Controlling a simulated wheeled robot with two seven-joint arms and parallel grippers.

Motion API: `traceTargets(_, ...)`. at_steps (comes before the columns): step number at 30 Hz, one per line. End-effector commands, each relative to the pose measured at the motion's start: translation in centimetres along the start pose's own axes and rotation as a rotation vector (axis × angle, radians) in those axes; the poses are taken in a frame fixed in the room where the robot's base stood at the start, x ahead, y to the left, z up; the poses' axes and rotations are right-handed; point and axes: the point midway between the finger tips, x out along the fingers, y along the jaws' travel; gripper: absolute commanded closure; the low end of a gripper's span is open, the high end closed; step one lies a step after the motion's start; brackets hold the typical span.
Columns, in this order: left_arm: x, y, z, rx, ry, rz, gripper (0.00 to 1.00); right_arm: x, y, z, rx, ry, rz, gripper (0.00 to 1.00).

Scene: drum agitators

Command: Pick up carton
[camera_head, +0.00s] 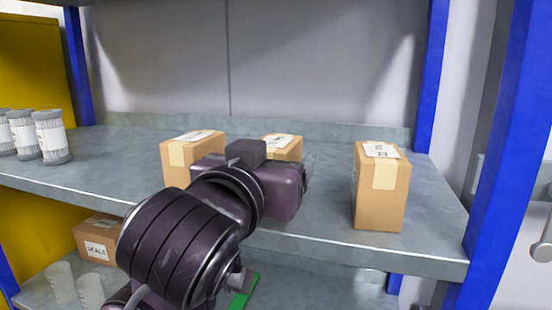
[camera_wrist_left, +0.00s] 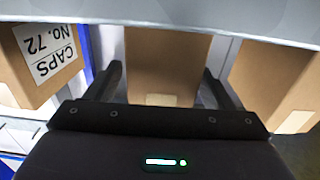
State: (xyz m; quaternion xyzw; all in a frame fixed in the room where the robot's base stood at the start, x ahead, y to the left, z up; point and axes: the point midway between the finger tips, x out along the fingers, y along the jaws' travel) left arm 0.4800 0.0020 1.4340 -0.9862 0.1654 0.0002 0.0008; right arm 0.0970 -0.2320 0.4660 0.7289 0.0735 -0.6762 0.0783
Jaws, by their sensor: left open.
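Three brown cartons stand apart on the upper shelf in the head view: a left carton (camera_head: 177,165), a middle carton (camera_head: 285,147) and a right carton (camera_head: 380,195). My left gripper (camera_head: 308,168) hides most of the middle carton's front and overlaps the left carton's edge. In the left wrist view, the open fingers of my left gripper (camera_wrist_left: 161,84) point at a carton (camera_wrist_left: 167,60), seemingly the middle one, which lies between them in the picture. I cannot tell whether they touch it. My right gripper is not in view.
Grey-white jars (camera_head: 52,138) stand at the upper shelf's left end. A blue post (camera_head: 500,155) bounds the right side. Below, a lower shelf holds a carton marked SEALS (camera_head: 97,247) and pale cups (camera_head: 61,283). In the wrist view, a carton labelled CAPS (camera_wrist_left: 50,62) is at left.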

Motion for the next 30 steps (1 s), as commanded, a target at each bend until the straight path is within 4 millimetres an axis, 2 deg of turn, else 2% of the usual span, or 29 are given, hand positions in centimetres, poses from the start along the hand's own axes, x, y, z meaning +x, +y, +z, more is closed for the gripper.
traceTargets(4,1.6,-0.1,-0.1,-0.002,-0.002,-0.001,0.25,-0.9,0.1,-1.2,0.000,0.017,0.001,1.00)
traceTargets(12,1.8,-0.1,0.1,-0.002,0.000,0.000,0.26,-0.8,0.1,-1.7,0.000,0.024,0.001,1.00)
traceTargets(24,1.8,-0.1,0.0,-0.001,0.001,0.000,0.77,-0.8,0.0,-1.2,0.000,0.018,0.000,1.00)
traceTargets(30,1.8,-0.1,0.0,-0.002,0.002,0.001,0.77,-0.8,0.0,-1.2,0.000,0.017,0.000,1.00)
